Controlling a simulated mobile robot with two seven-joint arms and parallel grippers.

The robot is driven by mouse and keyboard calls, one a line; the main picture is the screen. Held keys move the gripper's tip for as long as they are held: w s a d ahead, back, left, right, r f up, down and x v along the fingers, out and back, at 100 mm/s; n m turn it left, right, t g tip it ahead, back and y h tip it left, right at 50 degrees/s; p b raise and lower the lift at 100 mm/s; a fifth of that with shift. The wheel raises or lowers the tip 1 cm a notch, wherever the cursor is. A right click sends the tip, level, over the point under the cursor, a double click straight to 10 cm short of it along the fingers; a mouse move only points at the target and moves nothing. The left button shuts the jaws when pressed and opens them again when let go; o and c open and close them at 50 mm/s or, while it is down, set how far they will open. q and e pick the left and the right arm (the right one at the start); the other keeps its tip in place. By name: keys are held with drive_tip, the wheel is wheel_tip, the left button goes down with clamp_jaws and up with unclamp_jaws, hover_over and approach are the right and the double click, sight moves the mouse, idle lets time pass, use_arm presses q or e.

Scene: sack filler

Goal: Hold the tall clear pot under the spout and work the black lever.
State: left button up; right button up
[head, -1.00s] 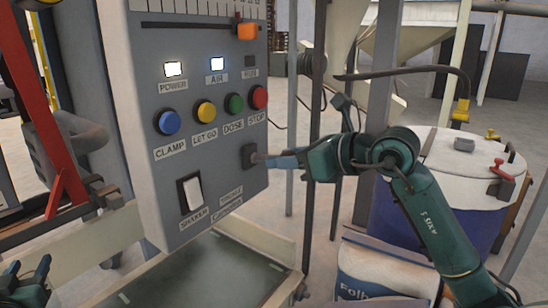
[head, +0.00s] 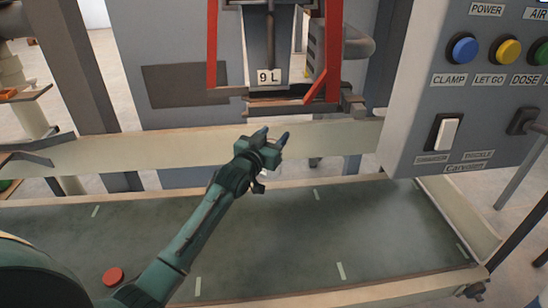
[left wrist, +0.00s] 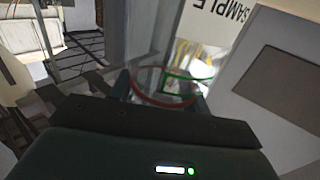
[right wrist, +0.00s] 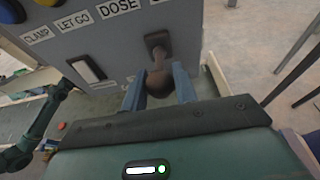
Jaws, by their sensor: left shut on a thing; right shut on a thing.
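My left gripper (head: 270,137) is in the middle of the head view, below the red-framed chute marked 9 L. In the left wrist view its fingers (left wrist: 166,98) are shut on the clear pot (left wrist: 166,86), seen as a see-through ring with a reddish edge. The pot is hard to make out in the head view. A white plate marked SAMPLE (left wrist: 221,22) is just beyond it; I cannot tell the spout's mouth. In the right wrist view my right gripper (right wrist: 159,92) is shut on the round knob of the black lever (right wrist: 158,62). The lever's base also shows in the head view (head: 522,120).
The grey control panel (head: 408,128) has colored buttons and a white rocker switch (head: 446,133). A dark green conveyor bed (head: 280,245) with pale rails lies below my left arm. A red button (head: 113,276) is at lower left. The chute marked 9 L (head: 270,75) hangs above.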

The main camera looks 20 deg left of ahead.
drive_tip(key=shift+f, duration=0.1)
wheel_tip(320, 180, down, 4)
drive_tip(key=shift+s+r, duration=0.15)
idle(0.4)
idle(0.5)
drive_tip(key=shift+w+r, duration=0.2)
drive_tip(key=shift+r, duration=1.8)
drive_tip(key=o, duration=0.7)
drive_tip(key=shift+o, duration=0.3)
